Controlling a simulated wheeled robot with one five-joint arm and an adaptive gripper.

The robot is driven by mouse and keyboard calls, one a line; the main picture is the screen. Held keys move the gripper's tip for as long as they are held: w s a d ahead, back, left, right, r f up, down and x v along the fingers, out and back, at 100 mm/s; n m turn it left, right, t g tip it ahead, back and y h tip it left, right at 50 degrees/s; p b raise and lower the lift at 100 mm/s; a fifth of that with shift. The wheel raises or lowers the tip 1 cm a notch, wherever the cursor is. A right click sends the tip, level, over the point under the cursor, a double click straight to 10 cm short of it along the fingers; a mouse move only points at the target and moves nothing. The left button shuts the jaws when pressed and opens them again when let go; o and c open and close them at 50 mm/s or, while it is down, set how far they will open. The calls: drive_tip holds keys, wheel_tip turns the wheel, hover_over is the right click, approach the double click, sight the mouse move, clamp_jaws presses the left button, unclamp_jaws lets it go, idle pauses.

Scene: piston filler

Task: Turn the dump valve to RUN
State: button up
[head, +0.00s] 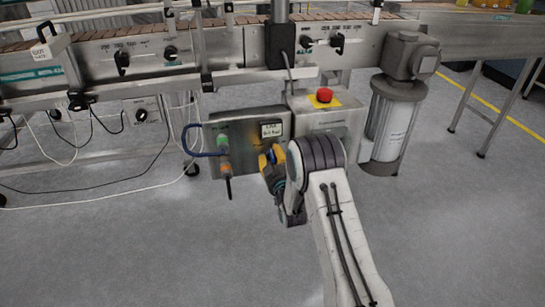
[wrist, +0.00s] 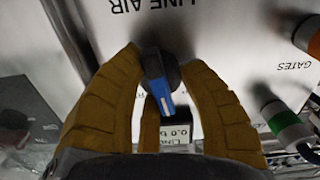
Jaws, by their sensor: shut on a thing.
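My gripper (head: 270,160) reaches the front of a grey metal panel (head: 247,124) in the head view. The words LINE AIR stand on the panel beside this knob, which I take to be the dump valve. The fingers touch it on both sides. No RUN mark can be read. In the head view the knob is hidden behind my gripper and arm.
A small display (head: 271,129) sits just above my gripper. Green (head: 222,141) and orange (head: 224,167) fittings with a blue hose (head: 190,140) stick out at the panel's left. A red stop button (head: 325,95) sits above right. The conveyor runs overhead; floor in front is clear.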

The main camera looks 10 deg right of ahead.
drive_tip(key=m, duration=0.5)
drive_tip(key=shift+w+a+r+m, duration=0.1)
drive_tip(key=shift+r+m, duration=0.15)
drive_tip(key=shift+m, duration=0.05)
drive_tip(key=m, duration=0.4)
drive_tip(key=shift+m, duration=0.7)
drive_tip(key=o, duration=1.2)
drive_tip(key=shift+f, duration=0.1)
drive_tip(key=shift+c, duration=0.2)
drive_tip(key=shift+f, duration=0.1)
drive_tip(key=shift+s, duration=0.7)
drive_tip(key=s, duration=1)
drive_tip(key=shift+s, duration=0.35)
